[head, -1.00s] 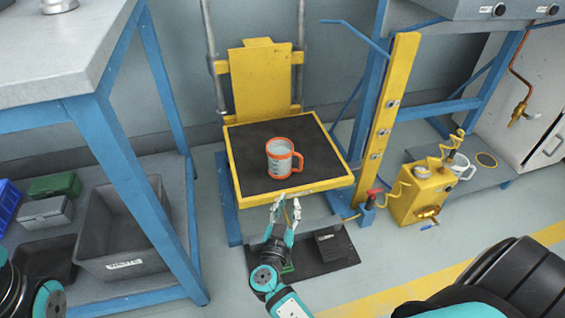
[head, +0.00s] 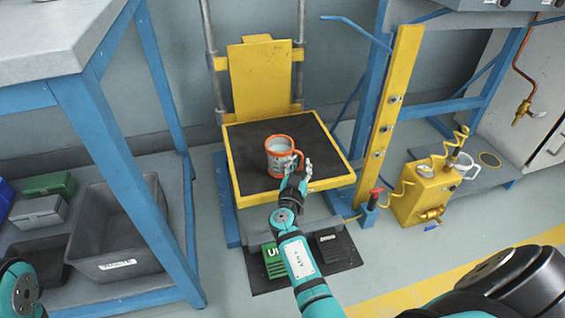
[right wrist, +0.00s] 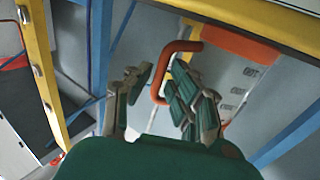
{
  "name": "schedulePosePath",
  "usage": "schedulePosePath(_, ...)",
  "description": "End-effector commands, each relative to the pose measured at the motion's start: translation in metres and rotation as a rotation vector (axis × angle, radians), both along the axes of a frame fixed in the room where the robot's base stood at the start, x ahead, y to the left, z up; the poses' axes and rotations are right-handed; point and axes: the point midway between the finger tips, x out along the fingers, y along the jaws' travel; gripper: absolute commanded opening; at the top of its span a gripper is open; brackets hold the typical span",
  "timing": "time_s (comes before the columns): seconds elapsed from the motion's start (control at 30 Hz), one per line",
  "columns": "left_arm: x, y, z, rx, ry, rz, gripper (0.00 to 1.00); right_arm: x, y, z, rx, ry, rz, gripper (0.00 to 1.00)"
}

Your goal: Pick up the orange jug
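The orange jug (head: 278,157) stands upright on the black top of the yellow lift platform (head: 238,188). It has an orange rim and handle and a pale, see-through body with dark marks. My right gripper (head: 299,170) is at its right side, by the handle, and partly hides it. In the right wrist view the jug (right wrist: 240,80) fills the upper right. My right gripper (right wrist: 158,95) has its fingers apart there, with the orange handle between them; a gap shows on the left finger's side. My left gripper is out of view; only part of that arm shows at lower left.
A blue-legged bench (head: 120,175) with a grey bin (head: 112,240) stands on the left. A yellow post (head: 388,110) rises right of the platform.

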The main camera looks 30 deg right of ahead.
Motion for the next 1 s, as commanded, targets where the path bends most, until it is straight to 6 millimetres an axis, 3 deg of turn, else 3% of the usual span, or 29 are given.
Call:
schedulePosePath(0.3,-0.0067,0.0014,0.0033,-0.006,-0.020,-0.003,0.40,0.0041,-0.0041,0.0002,-0.001,0.001,0.000,0.19)
schedulePosePath(0.47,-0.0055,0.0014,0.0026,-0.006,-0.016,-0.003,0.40,0.0040,-0.0041,0.0002,-0.001,0.001,-0.001,0.00)
schedulePosePath(1.0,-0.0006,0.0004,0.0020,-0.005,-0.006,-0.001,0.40,0.0041,-0.0041,0.0021,-0.001,-0.001,-0.001,0.00)
